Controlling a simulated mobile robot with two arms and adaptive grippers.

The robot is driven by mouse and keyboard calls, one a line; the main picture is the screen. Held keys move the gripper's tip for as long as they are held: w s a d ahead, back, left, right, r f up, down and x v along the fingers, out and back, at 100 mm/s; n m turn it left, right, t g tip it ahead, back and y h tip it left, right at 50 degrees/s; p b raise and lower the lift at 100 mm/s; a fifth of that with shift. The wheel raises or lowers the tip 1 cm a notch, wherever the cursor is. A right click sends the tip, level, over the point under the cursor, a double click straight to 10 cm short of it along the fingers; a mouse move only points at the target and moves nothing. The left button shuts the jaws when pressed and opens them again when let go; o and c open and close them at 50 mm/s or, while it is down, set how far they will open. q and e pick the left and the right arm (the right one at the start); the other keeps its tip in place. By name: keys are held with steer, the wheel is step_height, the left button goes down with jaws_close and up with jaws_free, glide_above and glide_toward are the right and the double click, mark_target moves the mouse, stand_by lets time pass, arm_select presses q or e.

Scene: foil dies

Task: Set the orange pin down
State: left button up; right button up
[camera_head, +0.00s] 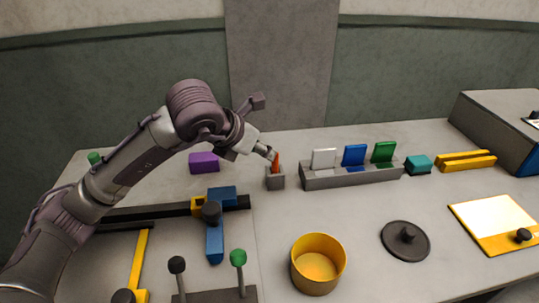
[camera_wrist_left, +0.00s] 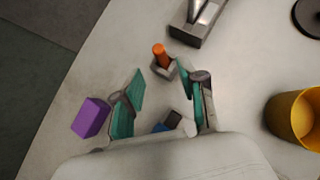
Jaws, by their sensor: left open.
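The orange pin (camera_head: 276,161) stands upright in a small grey holder (camera_head: 275,182) near the middle of the table. In the left wrist view the pin (camera_wrist_left: 159,52) rises out of the holder (camera_wrist_left: 163,71), just ahead of my fingertips. My left gripper (camera_head: 268,153) is beside the top of the pin in the head view. In the wrist view its teal fingers (camera_wrist_left: 160,69) are spread apart, with nothing held between them. The lower part of the pin is hidden inside the holder. My right gripper is not in view.
A grey rack (camera_head: 350,176) with white, blue and green plates stands right of the holder. A purple block (camera_head: 204,162) lies to the left. A yellow bowl (camera_head: 318,263) and dark lid (camera_head: 405,240) are nearer the front. A blue-and-black slide mechanism (camera_head: 215,243) lies front left.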

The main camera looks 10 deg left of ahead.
arm_select(q)
steer(key=v, duration=0.2)
steer(key=shift+s+a+r, duration=0.1)
steer(key=shift+s+r, duration=0.15)
